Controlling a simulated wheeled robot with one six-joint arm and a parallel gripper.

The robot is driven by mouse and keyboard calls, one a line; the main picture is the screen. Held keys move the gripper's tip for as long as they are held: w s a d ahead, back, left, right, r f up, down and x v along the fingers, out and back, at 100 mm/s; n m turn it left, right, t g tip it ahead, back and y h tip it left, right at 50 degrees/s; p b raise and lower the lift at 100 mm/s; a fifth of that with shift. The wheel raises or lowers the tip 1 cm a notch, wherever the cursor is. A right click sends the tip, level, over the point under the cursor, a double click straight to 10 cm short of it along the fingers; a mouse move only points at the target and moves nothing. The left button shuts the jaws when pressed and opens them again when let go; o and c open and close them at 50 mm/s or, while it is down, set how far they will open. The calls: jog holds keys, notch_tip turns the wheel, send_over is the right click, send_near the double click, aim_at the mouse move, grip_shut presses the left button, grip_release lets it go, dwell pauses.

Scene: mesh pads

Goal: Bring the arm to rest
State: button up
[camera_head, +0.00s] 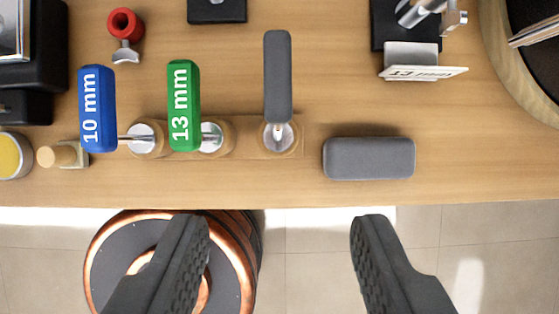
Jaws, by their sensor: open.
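My gripper (281,232) shows at the bottom of the view with its two dark textured fingers wide apart. Nothing is between the fingers. It appears just off the front edge of the wooden bench (470,160), with floor showing between the fingers. No other part of my arm shows.
On the bench are a blue 10 mm tool (98,110), a green 13 mm tool (184,105), a grey-handled tool (278,80) and a dark grey case (369,158). A white card (425,72) stands at the back. A copper-rimmed round object (115,262) is below the edge.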

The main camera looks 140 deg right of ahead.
jog(key=s+a+r+m+t+h, duration=0.1)
jog(key=s+a+m+t, duration=0.1)
jog(key=s+t, duration=0.4)
jog(key=s+a+r+m+t+h, duration=0.1)
jog(key=s+m+t, duration=0.4)
jog(key=s, duration=1)
jog(key=t, duration=0.2)
jog(key=shift+s+a+t+h, duration=0.3)
jog(key=shift+s+a, duration=0.05)
jog(key=shift+a, duration=0.05)
